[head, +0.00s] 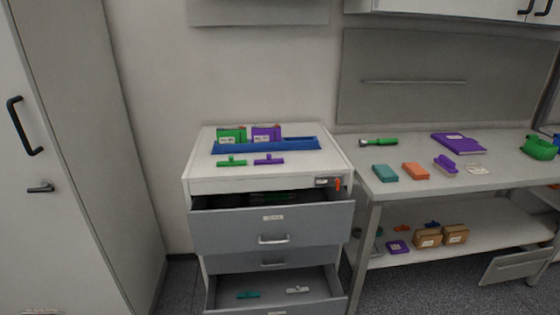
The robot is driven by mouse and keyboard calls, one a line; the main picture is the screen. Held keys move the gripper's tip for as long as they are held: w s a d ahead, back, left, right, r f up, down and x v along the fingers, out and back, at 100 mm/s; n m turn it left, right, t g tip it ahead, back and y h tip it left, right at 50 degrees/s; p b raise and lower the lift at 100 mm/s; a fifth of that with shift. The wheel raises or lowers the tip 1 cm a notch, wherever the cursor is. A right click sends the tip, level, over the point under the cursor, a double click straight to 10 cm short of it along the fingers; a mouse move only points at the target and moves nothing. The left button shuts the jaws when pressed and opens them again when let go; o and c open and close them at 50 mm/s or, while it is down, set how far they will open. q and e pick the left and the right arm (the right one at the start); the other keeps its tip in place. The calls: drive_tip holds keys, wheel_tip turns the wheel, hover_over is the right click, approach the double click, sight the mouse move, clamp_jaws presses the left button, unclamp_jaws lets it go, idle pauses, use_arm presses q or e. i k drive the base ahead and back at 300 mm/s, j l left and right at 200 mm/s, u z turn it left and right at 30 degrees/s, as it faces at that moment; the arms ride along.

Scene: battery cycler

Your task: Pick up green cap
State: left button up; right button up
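A small green piece with a short knob, which looks like the green cap (231,161), lies on top of the white drawer cabinet, in front of the blue tray (225,150). A purple piece of the same shape (268,160) lies just to its right. A green block with a white label (231,135) and a purple block with a label (266,134) stand in the tray. Neither of my grippers shows in the head view.
The cabinet's upper drawer (273,230) is open with dark and green items inside. A lower drawer (275,306) is open, holding a teal piece (248,295) and a white piece (298,290). A workbench (500,180) with several objects stands right; a tall locker (75,150) stands left.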

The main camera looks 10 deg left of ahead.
sight(232, 163)
drive_tip(key=j+z, duration=0.3)
drive_tip(key=z, duration=0.15)
drive_tip(key=j+z, duration=0.65)
drive_tip(key=z, duration=0.2)
drive_tip(key=k+j+z, duration=0.1)
drive_tip(key=j+z, duration=0.15)
drive_tip(key=z, duration=0.2)
